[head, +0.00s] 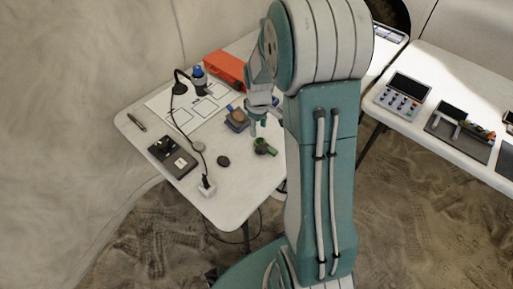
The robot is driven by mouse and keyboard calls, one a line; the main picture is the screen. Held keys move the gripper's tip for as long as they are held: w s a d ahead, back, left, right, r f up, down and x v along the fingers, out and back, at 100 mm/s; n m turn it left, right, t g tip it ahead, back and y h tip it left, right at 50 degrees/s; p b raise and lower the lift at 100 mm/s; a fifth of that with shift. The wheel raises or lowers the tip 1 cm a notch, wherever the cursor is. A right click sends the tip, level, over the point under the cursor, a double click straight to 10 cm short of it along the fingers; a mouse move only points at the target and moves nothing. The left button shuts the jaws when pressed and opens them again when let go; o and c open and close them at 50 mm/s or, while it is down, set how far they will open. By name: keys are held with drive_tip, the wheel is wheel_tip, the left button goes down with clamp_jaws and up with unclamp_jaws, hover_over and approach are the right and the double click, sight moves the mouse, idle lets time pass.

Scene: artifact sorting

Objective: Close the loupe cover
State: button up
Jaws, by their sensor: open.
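A small green object (264,147) with a dark round part lies on the white table near its right edge; it looks like the loupe, but it is too small to tell how its cover stands. My gripper (259,121) points down above the table, just behind the green object and apart from it. It is open, and I see nothing between its fingers. My arm hides the table's right side.
A brown lump on a blue block (236,119) stands close left of my gripper. A black disc (223,161), a black device (173,156), a lamp (180,86), a bottle (198,77) and an orange case (226,70) are on the table.

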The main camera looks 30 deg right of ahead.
sight(259, 149)
wheel_tip(259, 149, down, 11)
drive_tip(key=shift+d+f, duration=0.1)
drive_tip(key=shift+d, duration=0.05)
idle(0.4)
clamp_jaws()
